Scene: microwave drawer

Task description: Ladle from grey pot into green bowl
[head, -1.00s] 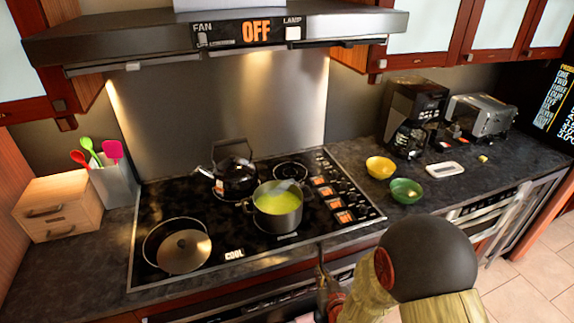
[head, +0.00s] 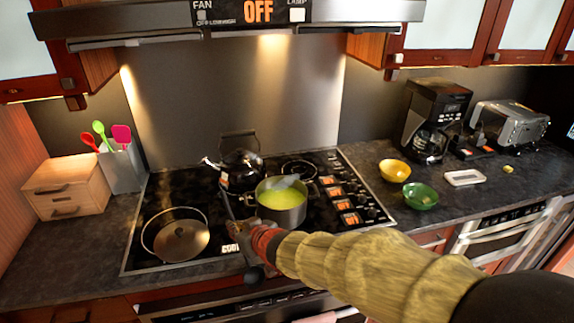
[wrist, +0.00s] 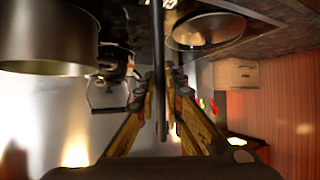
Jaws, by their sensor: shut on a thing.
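The grey pot (head: 282,207) stands on the stove with yellow-green soup (head: 280,197) in it. A pale grey piece shows in the soup near the far rim; I cannot tell what it is. The green bowl (head: 420,196) sits on the counter right of the stove. My gripper (head: 240,230) is left of and nearer than the pot, over the stove's front. In the wrist view my gripper (wrist: 163,80) is shut on a thin dark rod (wrist: 158,40), which looks like the ladle's handle. The ladle's head is not clearly seen. The pot fills the wrist view's upper left (wrist: 45,40).
A black kettle (head: 241,172) stands behind the pot. A lidded pan (head: 180,240) is at the stove's left. A yellow bowl (head: 394,171) sits behind the green bowl. A wooden box (head: 67,187) and utensil holder (head: 122,168) are at far left. The hood (head: 160,18) hangs above.

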